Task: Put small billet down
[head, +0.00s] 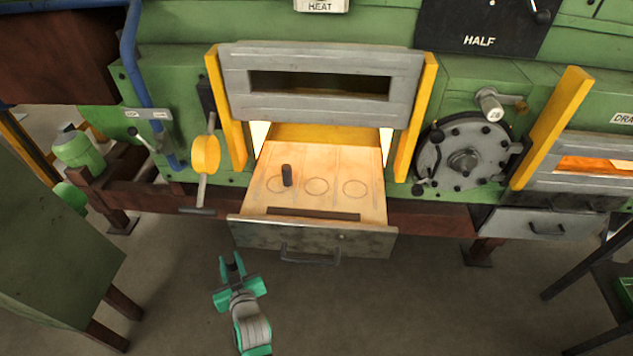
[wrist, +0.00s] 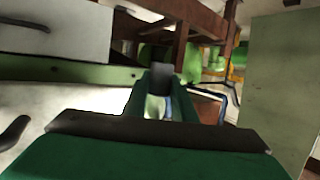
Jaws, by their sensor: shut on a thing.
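My gripper (head: 232,262) is low in front of the furnace, left of the pulled-out drawer's (head: 368,233) handle and apart from the drawer. In the wrist view its fingers (wrist: 160,92) are shut on a small dark billet (wrist: 162,73), whose end shows between the fingertips. In the head view the held billet is hard to make out. Another dark billet (head: 287,175) stands upright on the drawer's pale floor, by the left one of three marked circles. The middle circle (head: 317,186) and the right circle (head: 355,188) are empty.
The grey furnace door (head: 320,80) is above the open drawer, between yellow posts. A yellow-handled lever (head: 205,155) is left of it and a round hatch (head: 462,158) right. The floor around my gripper is clear.

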